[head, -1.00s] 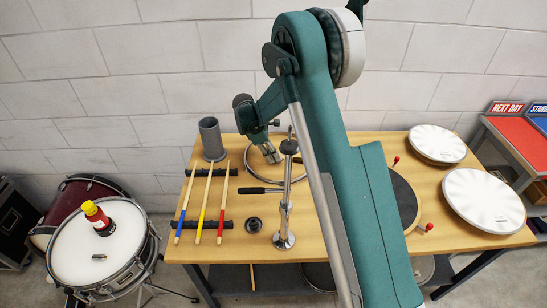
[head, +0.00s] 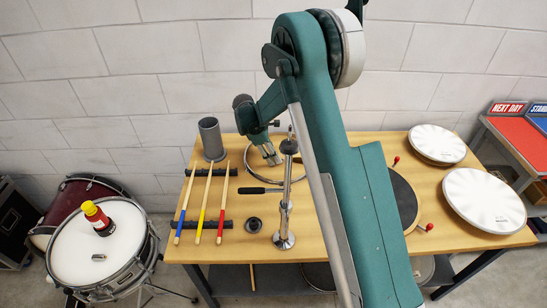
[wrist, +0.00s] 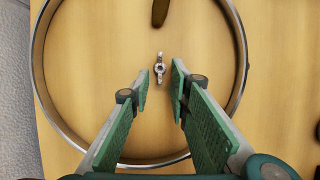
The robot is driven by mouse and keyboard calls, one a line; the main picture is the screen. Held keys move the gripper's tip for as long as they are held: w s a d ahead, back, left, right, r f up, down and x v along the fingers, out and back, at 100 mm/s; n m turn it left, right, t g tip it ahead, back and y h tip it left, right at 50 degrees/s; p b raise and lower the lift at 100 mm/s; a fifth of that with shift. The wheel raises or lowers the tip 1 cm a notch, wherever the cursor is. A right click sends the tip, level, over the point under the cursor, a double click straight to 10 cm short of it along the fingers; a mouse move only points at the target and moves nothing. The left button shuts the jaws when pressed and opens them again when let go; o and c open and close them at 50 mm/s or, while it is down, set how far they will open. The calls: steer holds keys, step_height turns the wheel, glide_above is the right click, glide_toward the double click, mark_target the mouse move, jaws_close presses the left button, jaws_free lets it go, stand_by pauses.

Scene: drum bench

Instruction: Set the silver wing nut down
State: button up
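The silver wing nut (wrist: 159,68) lies on the bare wood inside a metal hoop (wrist: 40,72), as the wrist view shows. My gripper (wrist: 162,67) has its two green-padded fingers spread on either side of the nut, with a visible gap to each. The fingers are open and hold nothing. In the head view my gripper (head: 271,158) is low over the hoop (head: 305,180) at the back of the bench. The nut is too small or hidden to make out there.
A grey cylinder (head: 211,139) stands left of the hoop. Three coloured sticks (head: 201,205) lie on black rests. An upright metal stand (head: 285,215) is close by at the front. Drum pads (head: 483,205) lie at the right. A dark rounded end (wrist: 160,12) shows ahead of the nut.

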steer(key=p+v, duration=0.1)
steer(key=v, duration=1.1)
steer(key=shift+r, duration=0.2)
stand_by(0.6)
steer(key=s+d+r+m+t+y, duration=0.1)
steer(key=s+d+r+m, duration=0.3)
steer(key=s+d+r, duration=0.5)
steer(key=s+d+r+m+t+y, duration=0.2)
steer(key=s+d+r+m, duration=0.2)
steer(key=s+d+r, duration=0.6)
steer(key=s+d+m+t, duration=0.1)
steer(key=s+m, duration=0.2)
steer(key=s, duration=0.5)
steer(key=s+d+r+m+t+y, duration=0.1)
steer(key=s+d+m, duration=0.1)
steer(key=s, duration=0.7)
steer(key=s+d+m+t, duration=0.2)
steer(key=s+m, duration=0.3)
steer(key=s, duration=0.4)
steer(key=shift+r, duration=0.2)
steer(key=shift+s+d, duration=0.1)
